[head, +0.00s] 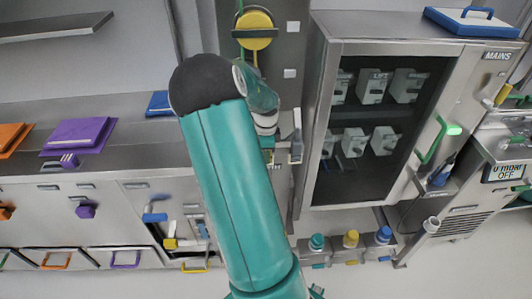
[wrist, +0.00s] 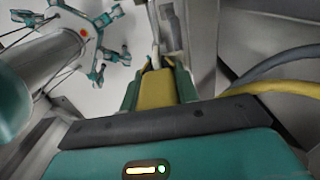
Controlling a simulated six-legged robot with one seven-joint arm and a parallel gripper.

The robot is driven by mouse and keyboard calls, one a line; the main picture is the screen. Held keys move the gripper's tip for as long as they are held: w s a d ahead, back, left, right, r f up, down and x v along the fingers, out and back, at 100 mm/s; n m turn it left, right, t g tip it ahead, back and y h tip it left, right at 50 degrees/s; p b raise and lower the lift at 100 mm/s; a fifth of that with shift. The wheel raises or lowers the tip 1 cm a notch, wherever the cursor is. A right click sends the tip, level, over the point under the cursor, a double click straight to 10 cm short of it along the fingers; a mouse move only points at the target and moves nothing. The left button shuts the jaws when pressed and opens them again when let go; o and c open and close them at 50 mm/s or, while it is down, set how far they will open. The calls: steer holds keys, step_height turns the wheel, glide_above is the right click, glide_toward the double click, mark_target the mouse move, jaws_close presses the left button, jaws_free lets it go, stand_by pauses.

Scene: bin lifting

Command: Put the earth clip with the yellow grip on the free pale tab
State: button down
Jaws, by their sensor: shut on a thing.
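My gripper (wrist: 158,76) is shut on the yellow grip of the earth clip (wrist: 156,92), with a teal finger on each side of it. The clip's far end points up the wrist picture, past the fingertips. A grey metal fitting (wrist: 172,26) stands just beyond it; I cannot tell whether they touch. In the head view my gripper (head: 282,150) is beside the cabinet's left edge, partly behind my arm, and the clip cannot be made out. Two small pale squares (head: 291,27) (head: 290,73) sit on the dark upright panel above; I cannot tell whether either is the free tab.
A grey and a yellow cable (wrist: 285,88) run at the right of the wrist view. A yellow disc (head: 256,30) hangs on the panel. The glass-fronted cabinet (head: 318,110) stands close to the right of my gripper. A counter (head: 130,145) with drawers lies left.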

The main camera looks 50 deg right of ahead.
steer(key=c, duration=1)
jaws_free()
steer(key=shift+o, duration=0.2)
steer(key=shift+w+d+r, duration=0.1)
steer(key=shift+r, duration=0.4)
step_height(320, 180, up, 13)
steer(key=shift+f, duration=0.15)
steer(key=shift+a, duration=0.2)
